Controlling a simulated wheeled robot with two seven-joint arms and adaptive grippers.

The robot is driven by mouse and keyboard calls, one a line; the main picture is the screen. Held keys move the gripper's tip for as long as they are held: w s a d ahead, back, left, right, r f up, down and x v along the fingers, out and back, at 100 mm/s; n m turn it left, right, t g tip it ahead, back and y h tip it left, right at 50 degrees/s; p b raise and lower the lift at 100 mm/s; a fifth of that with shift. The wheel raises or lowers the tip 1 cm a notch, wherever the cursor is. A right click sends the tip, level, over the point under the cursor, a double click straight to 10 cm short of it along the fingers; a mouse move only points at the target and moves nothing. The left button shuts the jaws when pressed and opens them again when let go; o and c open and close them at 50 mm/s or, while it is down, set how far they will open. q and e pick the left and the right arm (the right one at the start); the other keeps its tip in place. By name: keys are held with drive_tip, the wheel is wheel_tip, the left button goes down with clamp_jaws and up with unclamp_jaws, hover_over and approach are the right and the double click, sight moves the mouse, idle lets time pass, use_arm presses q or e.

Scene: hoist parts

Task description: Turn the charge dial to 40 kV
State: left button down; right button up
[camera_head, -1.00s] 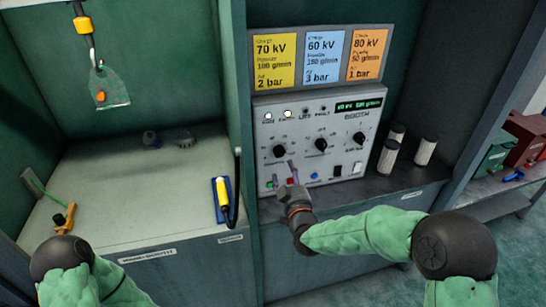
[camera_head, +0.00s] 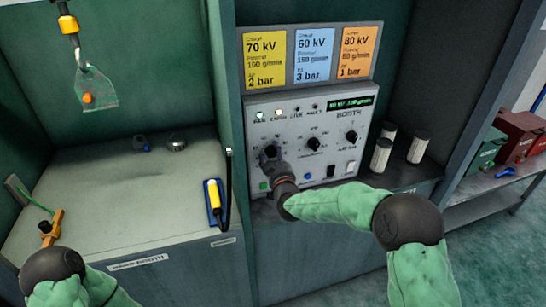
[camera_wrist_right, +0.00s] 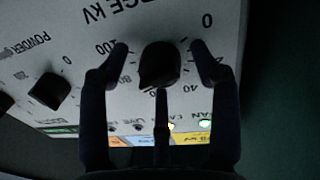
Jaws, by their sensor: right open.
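The black charge dial (camera_head: 270,151) is the leftmost of the booth control panel's big knobs. In the right wrist view, upside down, the charge dial (camera_wrist_right: 160,64) sits below the "CHARGE kV" lettering with numbers around it. My right gripper (camera_head: 274,163) is at the dial and partly hides it. In the wrist view my right gripper (camera_wrist_right: 160,52) is open, with one finger on each side of the dial; whether they touch it I cannot tell. The green display (camera_head: 350,103) seems to read 60 kV, though small. My left gripper is out of view; only part of that arm shows.
Powder knob (camera_head: 313,144) and another knob (camera_head: 351,137) are to the right. Coloured setting cards (camera_head: 314,56) hang above the panel. White cylinders (camera_head: 382,155) stand right of it. A yellow-handled tool (camera_head: 214,196) rests in a holder on the left.

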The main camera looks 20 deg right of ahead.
drive_tip(key=c, duration=1.1)
drive_tip(key=shift+c, duration=0.2)
drive_tip(key=n, duration=0.4)
drive_tip(key=shift+f+n, duration=0.15)
drive_tip(key=shift+n, duration=0.25)
drive_tip(key=n, duration=0.2)
drive_tip(key=n+b, duration=0.1)
drive_tip(key=n, duration=0.1)
drive_tip(key=shift+n+t+y, duration=0.3)
drive_tip(key=shift+n, duration=0.1)
drive_tip(key=n, duration=0.5)
drive_tip(key=shift+d+n+y+b, duration=0.1)
drive_tip(key=shift+n+y+b, duration=0.25)
drive_tip(key=shift+n+y, duration=0.05)
drive_tip(key=n, duration=0.4)
drive_tip(key=shift+b, duration=0.3)
drive_tip(key=shift+n, duration=0.4)
